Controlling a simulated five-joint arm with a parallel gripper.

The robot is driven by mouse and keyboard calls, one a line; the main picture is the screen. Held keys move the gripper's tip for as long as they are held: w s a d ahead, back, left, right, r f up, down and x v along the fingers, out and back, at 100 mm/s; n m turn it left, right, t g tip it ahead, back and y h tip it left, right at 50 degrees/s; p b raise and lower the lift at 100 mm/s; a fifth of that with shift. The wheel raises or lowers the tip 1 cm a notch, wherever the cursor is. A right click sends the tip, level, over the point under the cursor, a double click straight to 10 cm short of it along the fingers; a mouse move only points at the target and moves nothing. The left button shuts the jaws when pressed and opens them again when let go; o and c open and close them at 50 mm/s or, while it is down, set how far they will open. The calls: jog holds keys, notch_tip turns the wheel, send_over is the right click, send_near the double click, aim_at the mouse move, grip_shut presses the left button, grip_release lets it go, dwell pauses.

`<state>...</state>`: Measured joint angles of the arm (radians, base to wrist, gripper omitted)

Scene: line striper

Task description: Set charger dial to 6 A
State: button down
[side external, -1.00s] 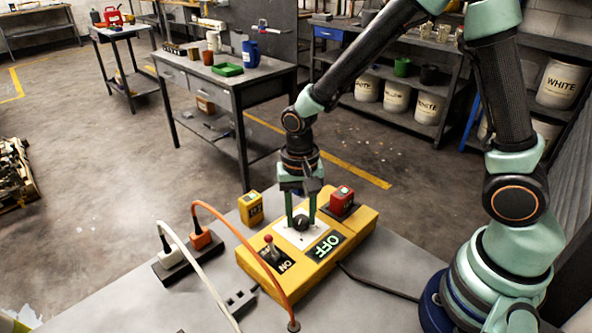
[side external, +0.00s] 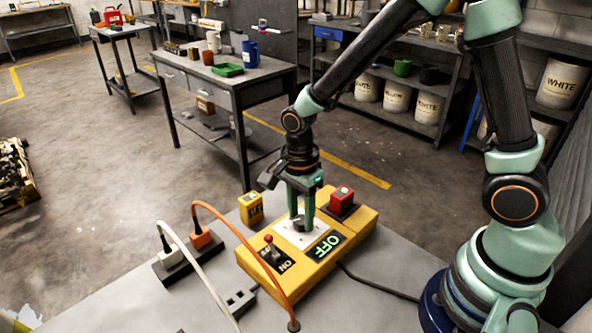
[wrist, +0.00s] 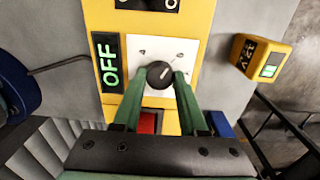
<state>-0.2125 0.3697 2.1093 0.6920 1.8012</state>
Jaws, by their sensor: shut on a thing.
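The yellow charger box (side external: 345,226) lies on the grey table. Its black dial (wrist: 159,75) sits on a white plate (wrist: 187,49) and carries a light pointer mark, aimed toward the upper right in the wrist view. The scale marks on the plate are too small to read. My gripper (wrist: 157,82) points down over the plate, with its two green fingers shut on the dial from opposite sides. In the side external view my gripper (side external: 301,224) covers much of the dial.
A lever switch with a red knob (side external: 268,239) and a red button box (side external: 342,195) flank the plate. A small yellow meter (side external: 251,208) stands behind the box. Orange (side external: 240,240) and white (side external: 200,268) cables arch at the left.

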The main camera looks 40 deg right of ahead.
aim_at(301, 218)
jog(key=shift+d+m, duration=0.15)
jog(key=shift+m, duration=1.45)
jog(key=shift+c, duration=2.2)
grip_release()
notch_tip(301, 218, up, 12)
jog(key=shift+w, duration=0.15)
jog(key=shift+r, duration=0.1)
